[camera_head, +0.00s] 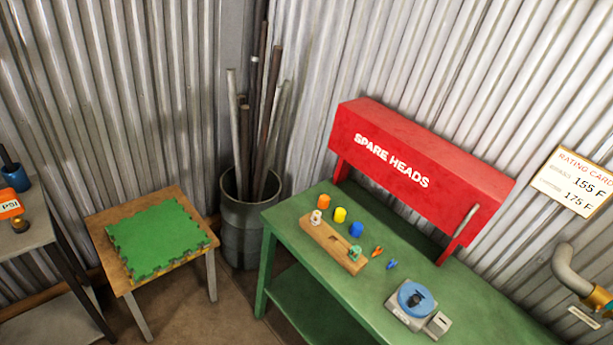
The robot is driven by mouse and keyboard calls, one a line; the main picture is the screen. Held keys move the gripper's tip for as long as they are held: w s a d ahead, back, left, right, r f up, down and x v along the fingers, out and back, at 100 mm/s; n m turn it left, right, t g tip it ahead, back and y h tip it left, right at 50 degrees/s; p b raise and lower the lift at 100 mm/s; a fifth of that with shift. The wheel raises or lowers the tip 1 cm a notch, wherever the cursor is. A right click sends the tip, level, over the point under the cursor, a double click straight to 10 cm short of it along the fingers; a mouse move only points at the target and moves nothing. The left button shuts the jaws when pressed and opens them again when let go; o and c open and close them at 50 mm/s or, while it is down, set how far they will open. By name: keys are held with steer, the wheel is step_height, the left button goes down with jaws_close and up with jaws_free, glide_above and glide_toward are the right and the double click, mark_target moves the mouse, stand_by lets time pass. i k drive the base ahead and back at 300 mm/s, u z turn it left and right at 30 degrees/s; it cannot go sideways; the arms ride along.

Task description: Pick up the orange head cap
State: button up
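The orange head cap (323,201) is a small upright cylinder on the green table (480,305), near its left back corner. It is the leftmost in a row with a yellow cap (340,214) and a blue cap (356,230). A wooden block (333,245) lies just in front of the row. It carries a pale fitting (316,217) at its left end and a greenish fitting (355,253) at its right end. My gripper is not in view.
A red box (420,165) marked "SPARE HEADS" stands over the table's back. Small orange (377,251) and blue (391,265) pieces and a blue-topped device (416,300) lie rightward. A bin of pipes (250,225) and a stool with a green mat (158,240) stand left.

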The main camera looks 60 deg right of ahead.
mark_target(324, 201)
steer(key=z, duration=0.4)
steer(key=i, duration=1.2)
steer(key=z, duration=1.2)
steer(key=i, duration=0.7)
steer(key=z, duration=0.3)
steer(key=k, duration=0.9)
steer(key=z, duration=0.15)
steer(key=i, duration=0.9)
steer(key=u, duration=0.05)
